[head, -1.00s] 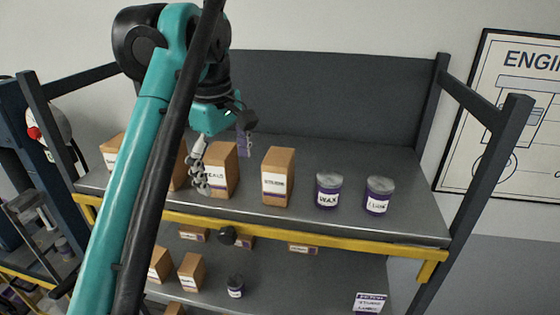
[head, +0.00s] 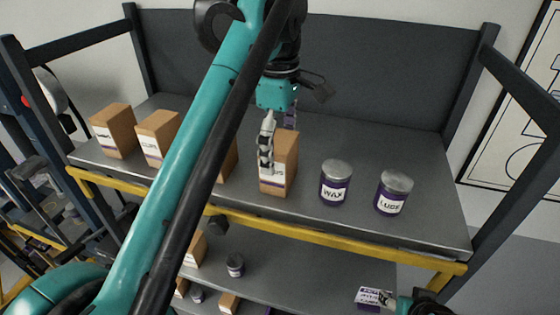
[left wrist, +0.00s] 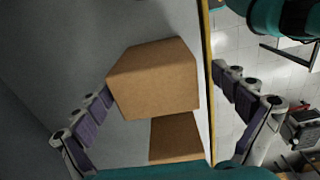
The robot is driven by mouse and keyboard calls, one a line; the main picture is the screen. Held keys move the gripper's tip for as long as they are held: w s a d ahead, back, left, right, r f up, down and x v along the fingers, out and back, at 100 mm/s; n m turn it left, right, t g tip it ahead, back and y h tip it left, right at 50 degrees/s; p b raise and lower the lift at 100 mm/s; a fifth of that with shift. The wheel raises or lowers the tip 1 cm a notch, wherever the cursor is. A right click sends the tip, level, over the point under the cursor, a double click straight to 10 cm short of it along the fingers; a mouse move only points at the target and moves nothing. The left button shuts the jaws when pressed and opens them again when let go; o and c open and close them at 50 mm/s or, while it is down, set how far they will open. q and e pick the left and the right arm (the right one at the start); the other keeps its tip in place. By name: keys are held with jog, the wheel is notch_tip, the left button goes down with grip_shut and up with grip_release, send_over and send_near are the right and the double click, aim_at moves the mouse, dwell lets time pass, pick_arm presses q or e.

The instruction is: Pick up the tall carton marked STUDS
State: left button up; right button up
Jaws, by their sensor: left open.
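The tall brown carton (head: 284,172) stands on the upper shelf in the head view; a finger covers part of its label, leaving about "DS" readable. My left gripper (head: 278,128) is open at the carton's top, one finger in front of it and one behind. In the left wrist view a carton (left wrist: 155,78), seen from above, lies between the spread fingers of the left gripper (left wrist: 163,84), with gaps on both sides. What looks like my right gripper (head: 391,300) shows small at the lower right edge, by a white and purple sign; its jaws are unclear.
A carton (head: 228,164) beside the tall one is mostly hidden by my arm. Two cartons (head: 112,132) (head: 158,137) stand farther left. WAX (head: 335,185) and LUGS (head: 393,194) tins stand right. A yellow rail (head: 340,242) edges the shelf.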

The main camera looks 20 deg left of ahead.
pick_arm(q)
jog(key=f, duration=0.4)
jog(key=shift+w+f, duration=0.3)
jog(key=shift+s+a, duration=0.1)
jog(key=c, duration=1.5)
jog(key=shift+r, duration=0.1)
